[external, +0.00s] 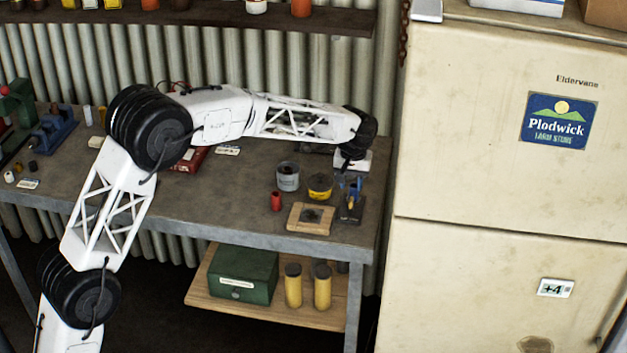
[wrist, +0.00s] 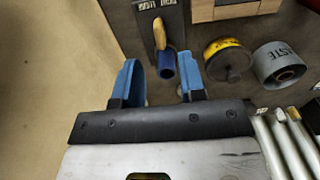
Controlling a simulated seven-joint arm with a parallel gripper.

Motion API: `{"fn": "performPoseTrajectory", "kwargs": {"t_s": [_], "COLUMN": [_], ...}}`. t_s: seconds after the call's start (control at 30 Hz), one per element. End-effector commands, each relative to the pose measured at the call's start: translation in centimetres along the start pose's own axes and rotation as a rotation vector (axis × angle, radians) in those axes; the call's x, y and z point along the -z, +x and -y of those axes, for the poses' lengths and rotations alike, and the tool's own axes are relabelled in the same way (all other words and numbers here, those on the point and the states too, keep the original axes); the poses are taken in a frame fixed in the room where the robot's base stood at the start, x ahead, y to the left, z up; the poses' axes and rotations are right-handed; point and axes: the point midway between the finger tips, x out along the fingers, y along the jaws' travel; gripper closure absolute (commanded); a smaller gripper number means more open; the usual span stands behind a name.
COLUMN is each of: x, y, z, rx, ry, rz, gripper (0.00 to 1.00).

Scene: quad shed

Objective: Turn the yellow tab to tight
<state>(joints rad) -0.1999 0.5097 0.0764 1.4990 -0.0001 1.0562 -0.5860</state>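The yellow tab (wrist: 159,36) is a small elongated piece above a dark plate (wrist: 150,22) in the wrist view, with a blue round piece (wrist: 166,68) at its near end. The plate carries small pale lettering at the top edge, too small to read surely. My gripper (wrist: 158,72) is open; its two blue fingers stand on either side of the blue piece, with gaps, and I see no contact. In the external view my gripper (external: 349,184) points down above the dark plate (external: 351,212) near the bench's right end; the tab cannot be made out clearly there.
A yellow tin (external: 320,187) and a grey tin (external: 288,177) stand just left of the plate. A red cylinder (external: 276,201) and a wooden block (external: 310,218) are nearby. A cream fridge (external: 480,150) stands close beyond the bench's right edge.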

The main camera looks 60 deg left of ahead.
Motion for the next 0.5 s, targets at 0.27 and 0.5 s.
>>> {"fn": "performPoseTrajectory", "kwargs": {"t_s": [0.27, 0.5], "x": [0.0, 0.0], "y": [3.4, 5.5], "z": [0.0, 0.0], "rx": [0.001, 0.000], "ry": [0.000, 0.000], "rz": [0.002, 0.001], "gripper": [0.63, 0.63]}}
